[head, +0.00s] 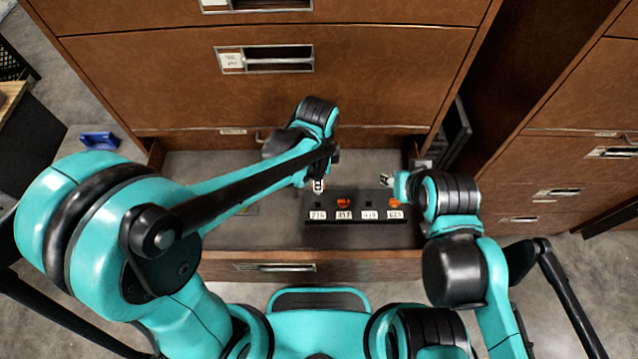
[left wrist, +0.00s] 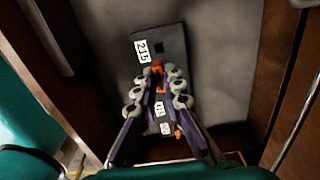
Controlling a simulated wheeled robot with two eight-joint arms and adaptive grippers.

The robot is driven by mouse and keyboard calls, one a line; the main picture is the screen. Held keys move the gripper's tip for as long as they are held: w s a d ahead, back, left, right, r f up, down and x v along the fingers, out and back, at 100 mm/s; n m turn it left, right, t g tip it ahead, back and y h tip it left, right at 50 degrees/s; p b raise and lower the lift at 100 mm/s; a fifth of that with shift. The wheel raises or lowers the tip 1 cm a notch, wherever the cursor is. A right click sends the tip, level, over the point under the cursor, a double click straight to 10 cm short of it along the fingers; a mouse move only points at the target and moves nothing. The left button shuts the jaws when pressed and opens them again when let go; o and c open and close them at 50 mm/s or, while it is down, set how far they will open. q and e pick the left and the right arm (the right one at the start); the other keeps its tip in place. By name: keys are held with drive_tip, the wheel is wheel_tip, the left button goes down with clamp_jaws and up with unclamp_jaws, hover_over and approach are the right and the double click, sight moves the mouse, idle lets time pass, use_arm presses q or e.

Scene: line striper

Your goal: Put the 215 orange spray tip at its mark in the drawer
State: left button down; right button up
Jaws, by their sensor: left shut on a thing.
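A black holder strip (head: 357,219) lies in the open drawer (head: 235,165), with white number labels along its front edge. The 215 label (left wrist: 142,50) and an empty square hole (left wrist: 157,52) beside it show in the left wrist view. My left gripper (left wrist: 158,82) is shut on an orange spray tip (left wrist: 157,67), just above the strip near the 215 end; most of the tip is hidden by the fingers. In the head view my left gripper (head: 318,187) is behind the 215 position. My right gripper (head: 386,181) is near the strip's right end; its jaw opening is unclear.
Orange tips stand at the second position (head: 343,203) and at the far right position (head: 395,203). A blue object (head: 98,140) lies outside at left.

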sight(318, 194)
use_arm(q)
drive_tip(key=shift+d+f, duration=0.1)
drive_tip(key=shift+f, duration=0.1)
drive_tip(key=shift+a+f+b, duration=0.2)
drive_tip(key=shift+f+b, duration=0.15)
drive_tip(key=shift+f, duration=0.3)
drive_tip(key=shift+d+f+b, duration=0.1)
drive_tip(key=shift+f+b, duration=1.8)
drive_tip(key=shift+f, duration=0.25)
drive_tip(key=shift+f+b, duration=1.85)
drive_tip(key=shift+f, duration=0.25)
drive_tip(key=c, duration=2.1)
unclamp_jaws()
drive_tip(key=o, duration=0.8)
drive_tip(key=shift+o, duration=0.2)
